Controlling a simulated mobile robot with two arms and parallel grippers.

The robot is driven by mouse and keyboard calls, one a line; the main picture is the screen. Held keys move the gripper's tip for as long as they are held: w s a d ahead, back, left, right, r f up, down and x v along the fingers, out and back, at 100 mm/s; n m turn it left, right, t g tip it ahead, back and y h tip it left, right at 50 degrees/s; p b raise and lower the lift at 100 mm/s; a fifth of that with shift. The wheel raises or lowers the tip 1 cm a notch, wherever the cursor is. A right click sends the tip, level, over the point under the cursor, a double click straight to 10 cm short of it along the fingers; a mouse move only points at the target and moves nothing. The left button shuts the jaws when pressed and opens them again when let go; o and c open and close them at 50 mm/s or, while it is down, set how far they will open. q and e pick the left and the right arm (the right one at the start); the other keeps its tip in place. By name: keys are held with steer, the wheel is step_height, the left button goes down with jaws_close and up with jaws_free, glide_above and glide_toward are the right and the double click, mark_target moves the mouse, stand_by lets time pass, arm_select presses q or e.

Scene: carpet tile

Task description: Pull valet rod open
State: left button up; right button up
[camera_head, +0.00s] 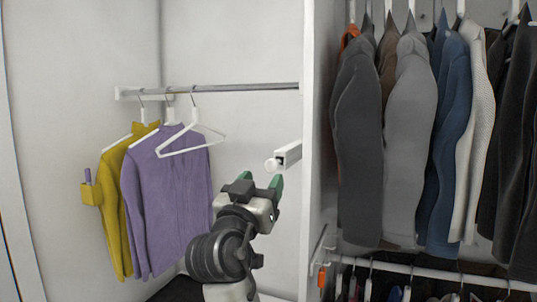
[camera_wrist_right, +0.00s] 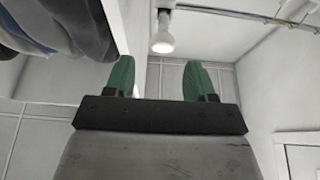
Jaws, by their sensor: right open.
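The valet rod (camera_head: 288,154) is a short white bar housing fixed to the side of the white closet partition. Its round white end knob (camera_head: 271,164) faces out toward me. My right gripper (camera_head: 262,182) is just below the knob, with its green fingers apart. In the right wrist view, the knob (camera_wrist_right: 163,42) shows beyond and between the two open green fingers (camera_wrist_right: 160,78), with nothing held between them. The knob and fingers look apart. My left gripper is not in view.
A metal hanging rail (camera_head: 240,88) holds a purple shirt (camera_head: 165,200), a yellow shirt (camera_head: 115,215) and an empty white hanger (camera_head: 192,140) at left. The partition (camera_head: 318,130) stands close to the right of my gripper. Jackets (camera_head: 410,120) hang beyond it.

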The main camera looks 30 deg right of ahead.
mark_target(270, 167)
steer(key=p+x, duration=0.3)
steer(key=x, duration=0.4)
steer(key=shift+w+r, duration=0.1)
steer(key=shift+w, duration=0.15)
steer(key=shift+w+d, duration=0.25)
steer(key=shift+d, duration=0.2)
steer(key=shift+c, duration=1.1)
jaws_close()
